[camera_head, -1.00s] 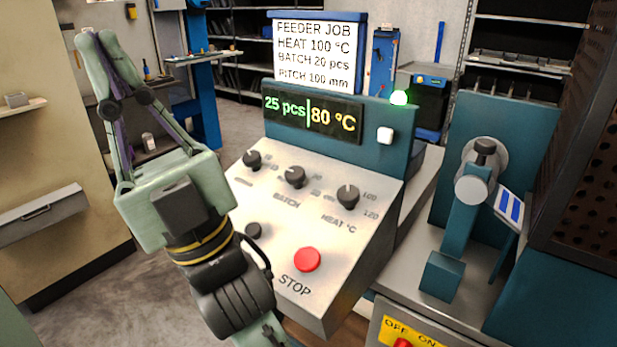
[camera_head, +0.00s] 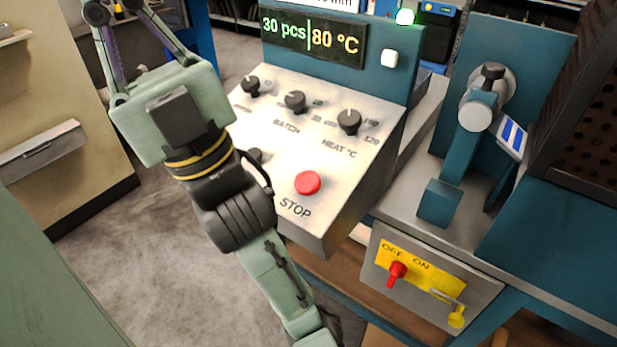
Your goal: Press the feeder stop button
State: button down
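The red STOP button (camera_head: 307,183) is a round cap on the sloped, light grey front of the feeder console (camera_head: 345,205), above the printed word STOP. It is in plain view and nothing touches it. My gripper (camera_head: 165,95) is at the upper left, beside the console's left edge and apart from the button. Its fingertips are cut off by the top of the picture. The finger linkages keep the same narrow spacing as earlier, when the tips were together. The console display (camera_head: 312,38) reads 30 pcs and 80 °C.
Several black knobs (camera_head: 349,121) sit above the button; another dark knob is partly hidden behind my wrist. A red OFF/ON switch (camera_head: 397,271) is on the lower right panel.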

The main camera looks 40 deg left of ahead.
aim_at(307, 183)
jog(key=u, duration=1.7)
jog(key=k+l, duration=0.1)
jog(key=k, duration=0.55)
